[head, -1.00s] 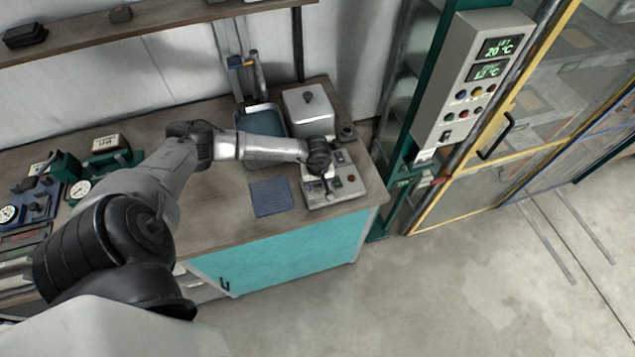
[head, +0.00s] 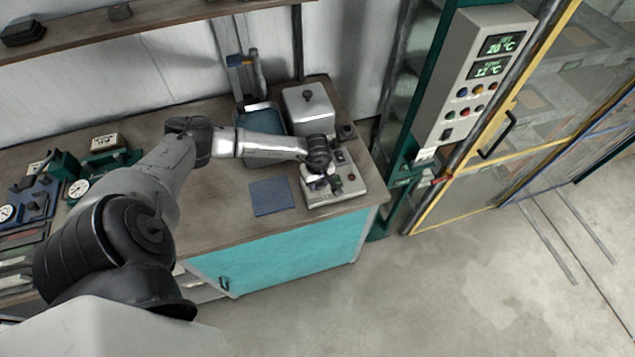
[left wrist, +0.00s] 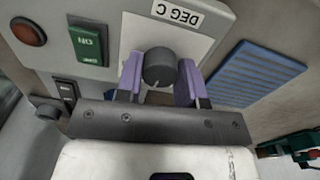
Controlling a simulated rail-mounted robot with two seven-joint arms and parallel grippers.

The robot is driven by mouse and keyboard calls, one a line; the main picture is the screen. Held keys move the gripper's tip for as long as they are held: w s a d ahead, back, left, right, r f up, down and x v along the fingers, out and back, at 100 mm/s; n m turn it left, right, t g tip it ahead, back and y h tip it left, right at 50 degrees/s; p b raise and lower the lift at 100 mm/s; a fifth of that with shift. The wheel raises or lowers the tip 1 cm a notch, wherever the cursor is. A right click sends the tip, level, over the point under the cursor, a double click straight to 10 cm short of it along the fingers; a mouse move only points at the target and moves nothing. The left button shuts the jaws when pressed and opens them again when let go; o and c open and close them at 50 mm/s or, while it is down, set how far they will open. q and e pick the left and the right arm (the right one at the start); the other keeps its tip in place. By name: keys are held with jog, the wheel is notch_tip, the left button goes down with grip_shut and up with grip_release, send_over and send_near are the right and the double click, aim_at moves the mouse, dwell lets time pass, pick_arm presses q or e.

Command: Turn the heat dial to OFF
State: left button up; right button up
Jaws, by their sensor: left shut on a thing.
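The heat dial (left wrist: 158,68) is a dark round knob with a pale pointer line, on a light plate labelled DEG C, in the left wrist view. My left gripper (left wrist: 160,80) has its two purple fingers on either side of the dial and is shut on it. In the head view my left gripper (head: 320,183) is over the control box (head: 345,196) at the right end of the bench, and the dial is hidden there. The dial's OFF mark cannot be made out. My right gripper is not in view.
A green ON switch (left wrist: 88,46), a red button (left wrist: 28,32) and a black rocker switch (left wrist: 66,92) sit beside the dial. A blue ribbed mat (head: 271,196) lies left of the box. A lidded metal container (head: 309,110) stands behind it.

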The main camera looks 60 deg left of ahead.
pick_arm(q)
jog(key=n, duration=0.3)
jog(key=shift+b, duration=0.3)
jog(key=n, duration=0.6)
jog(key=shift+n, duration=2.3)
jog(key=o, duration=0.9)
notch_tip(320, 180, up, 14)
jog(key=shift+f+b, duration=0.1)
jog(key=shift+b, duration=0.5)
